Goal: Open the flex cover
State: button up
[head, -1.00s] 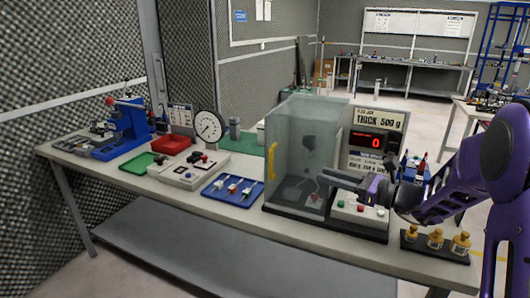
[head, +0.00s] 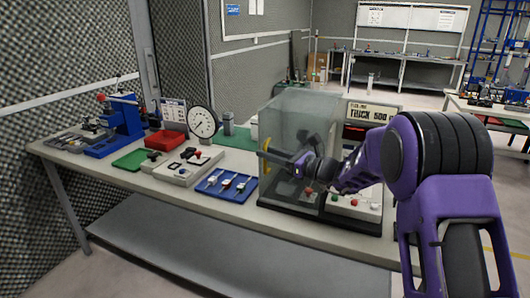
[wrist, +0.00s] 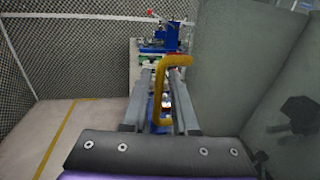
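The flex cover (head: 305,120) is a see-through grey box on the bench, with a yellow handle (head: 266,160) upright on its left side. In the head view it looks closed over the apparatus inside. My gripper (head: 275,158) is at the handle, in front of the cover. In the wrist view, the handle (wrist: 157,95) stands between the two fingers of my gripper (wrist: 158,118). The fingers are apart, with a gap visible on each side of the bar. The cover's grey panel (wrist: 225,75) fills the right of that view.
A display panel (head: 370,112) stands behind and right of the cover. A blue tray (head: 227,184), a grey control box (head: 186,166), a red bin (head: 166,140), a dial gauge (head: 202,122) and a blue press (head: 122,120) stand to the left. The floor before the bench is clear.

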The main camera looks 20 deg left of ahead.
jog(key=shift+w+a, duration=0.15)
jog(key=shift+a, duration=0.5)
grip_shut()
dwell(1.0)
